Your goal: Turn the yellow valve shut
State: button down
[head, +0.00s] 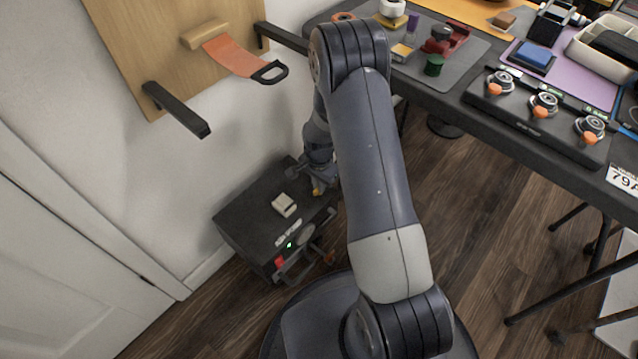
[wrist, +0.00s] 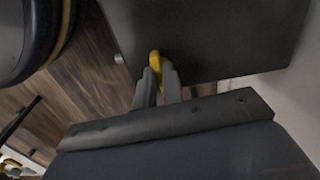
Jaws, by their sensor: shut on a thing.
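The yellow valve (wrist: 155,62) shows as a small yellow handle at the edge of a dark box in the wrist view. My gripper (wrist: 158,75) is shut on it, one finger on each side, with the valve's end showing past the fingertips. In the head view my gripper (head: 318,188) is low beside the right end of the black box (head: 245,212), and a small bit of yellow-orange shows there. My arm hides much of that area, and the valve's turn angle cannot be told.
The black box stands on the wood floor by the wall, with a pale block (head: 286,205) on top and a red button (head: 279,262) in front. A dark table (head: 540,140) with orange-knobbed parts is at right. A wooden wall board (head: 150,40) with black brackets is above.

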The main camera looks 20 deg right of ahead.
jog(key=shift+m, duration=0.4)
jog(key=c, duration=1.5)
grip_release()
jog(key=shift+r, duration=0.1)
notch_tip(320, 180, up, 11)
jog(key=p, duration=0.3)
jog(key=shift+f, duration=0.2)
notch_tip(320, 180, down, 11)
jog(key=b, duration=0.3)
jog(key=shift+r, duration=0.1)
